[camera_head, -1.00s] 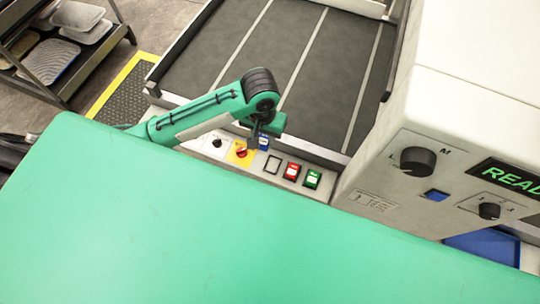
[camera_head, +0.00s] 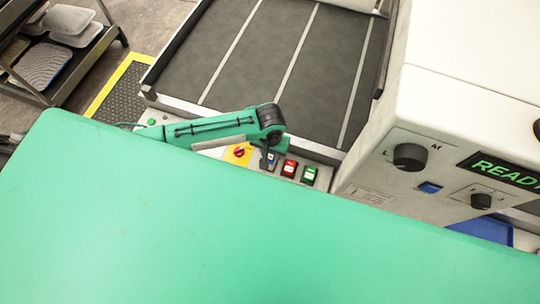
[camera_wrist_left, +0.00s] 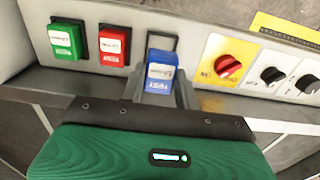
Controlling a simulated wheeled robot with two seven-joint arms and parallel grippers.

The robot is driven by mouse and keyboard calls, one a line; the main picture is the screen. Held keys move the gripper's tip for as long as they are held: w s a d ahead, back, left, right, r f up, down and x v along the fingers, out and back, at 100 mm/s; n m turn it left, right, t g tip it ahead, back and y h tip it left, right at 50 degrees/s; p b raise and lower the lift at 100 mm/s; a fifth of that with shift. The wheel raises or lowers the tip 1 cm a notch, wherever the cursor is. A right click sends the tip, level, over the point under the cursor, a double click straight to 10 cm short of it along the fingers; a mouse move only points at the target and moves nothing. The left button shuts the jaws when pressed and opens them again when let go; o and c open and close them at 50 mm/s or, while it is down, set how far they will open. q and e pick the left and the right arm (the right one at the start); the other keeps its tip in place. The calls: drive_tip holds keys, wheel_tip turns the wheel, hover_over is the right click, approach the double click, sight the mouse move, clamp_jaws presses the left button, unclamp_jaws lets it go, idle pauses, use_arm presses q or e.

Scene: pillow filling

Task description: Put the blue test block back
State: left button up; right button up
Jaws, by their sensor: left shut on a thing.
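The blue test block (camera_wrist_left: 159,76) carries a white label. My left gripper (camera_wrist_left: 160,92) is shut on it, with a finger on each side. In the head view the block (camera_head: 272,160) shows in part beside my left gripper (camera_head: 266,162), over the control panel. The dark-framed slot (camera_wrist_left: 163,42) on the panel shows behind the block in the wrist view, between the red block and the red knob. The block covers its lower part; I cannot tell whether the block touches it. My right gripper is not in view.
The red block (camera_head: 289,168) and green block (camera_head: 309,174) sit right of the slot. A red knob on a yellow plate (camera_wrist_left: 228,60) is on its other side. The dark conveyor (camera_head: 265,60) lies behind; the white machine (camera_head: 400,180) stands right.

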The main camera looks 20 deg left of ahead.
sight(271, 154)
use_arm(q)
drive_tip(key=shift+f, duration=2.25)
drive_tip(key=shift+f, duration=0.1)
drive_tip(key=o, duration=1)
drive_tip(key=shift+o, duration=0.2)
wheel_tip(271, 154, up, 12)
drive_tip(key=shift+r+b, duration=0.15)
drive_tip(key=shift+b, duration=0.25)
drive_tip(key=shift+d, duration=0.1)
